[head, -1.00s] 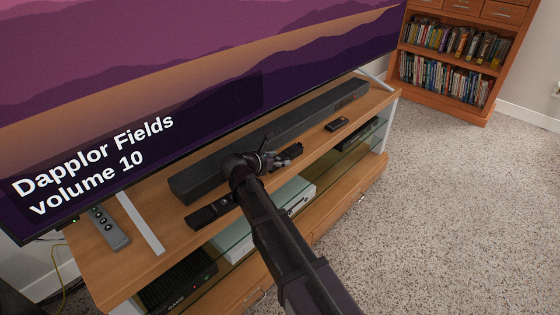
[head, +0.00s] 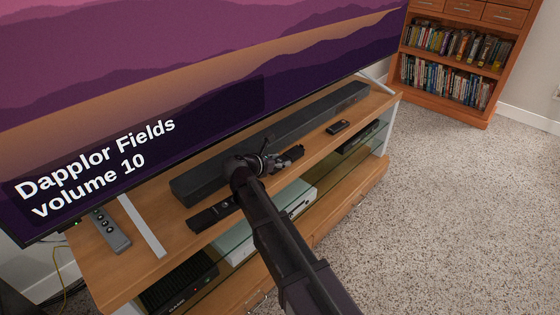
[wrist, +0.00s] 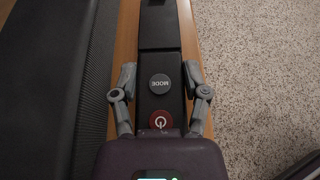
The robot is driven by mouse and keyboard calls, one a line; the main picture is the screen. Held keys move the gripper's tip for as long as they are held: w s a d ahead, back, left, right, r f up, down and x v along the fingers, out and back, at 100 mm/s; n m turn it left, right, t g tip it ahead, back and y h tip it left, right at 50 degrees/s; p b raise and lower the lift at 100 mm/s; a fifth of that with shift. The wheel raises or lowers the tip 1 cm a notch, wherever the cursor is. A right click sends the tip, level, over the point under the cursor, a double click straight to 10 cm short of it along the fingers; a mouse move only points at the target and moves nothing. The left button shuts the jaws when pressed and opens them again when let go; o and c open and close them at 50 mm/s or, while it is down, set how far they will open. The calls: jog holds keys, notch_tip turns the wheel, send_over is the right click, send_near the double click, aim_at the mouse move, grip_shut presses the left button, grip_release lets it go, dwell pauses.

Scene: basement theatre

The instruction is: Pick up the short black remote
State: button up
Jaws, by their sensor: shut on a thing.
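The short black remote (wrist: 160,102), with a grey MODE button and a red power button, is between the two fingers of my gripper (wrist: 159,92) in the wrist view. The gripper is shut on its sides. In the head view the remote (head: 292,155) sticks out past my gripper (head: 272,162), over the wooden TV stand (head: 162,211) in front of the soundbar. I cannot tell how far it is off the wood.
A black soundbar (head: 320,111) runs behind the gripper under the large TV (head: 200,80). Another black remote (head: 338,127) lies to the right, a longer one (head: 212,215) lies to the left, and a grey one (head: 110,231) lies further left. Open carpet (head: 460,220) is at right.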

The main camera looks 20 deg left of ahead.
aim_at(280, 160)
jog(key=shift+r+p, duration=1.55)
jog(key=shift+r, duration=0.15)
jog(key=s, duration=0.5)
jog(key=s+a, duration=0.1)
jog(key=s, duration=0.4)
jog(key=s+a+r+p, duration=0.1)
jog(key=s, duration=0.5)
jog(key=shift+r, duration=0.1)
jog(key=shift+r, duration=0.1)
